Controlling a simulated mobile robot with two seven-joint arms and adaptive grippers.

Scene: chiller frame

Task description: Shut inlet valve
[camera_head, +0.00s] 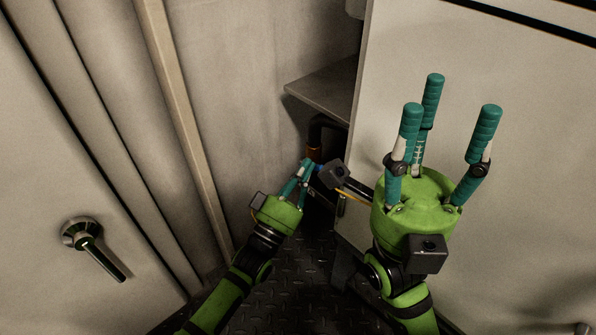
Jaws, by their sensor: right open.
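My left gripper (304,168) reaches into the dark gap between the wall and the cabinet. Its teal fingers are close together beside a small blue part (319,168), which may be the inlet valve's handle. I cannot tell whether they touch or grip it. A dark bent pipe with a copper-coloured section (314,150) stands just behind the fingers. The valve body is too small and dark to make out. My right gripper (440,105) is open and empty, its three teal fingers pointing up in front of the pale cabinet panel.
A pale cabinet (540,200) fills the right side. A grey shelf (325,88) juts out above the pipe. A black box (333,175) is right of the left fingers. A door with a lever handle (95,250) is at left. Dark tread-plate floor (290,290) lies below.

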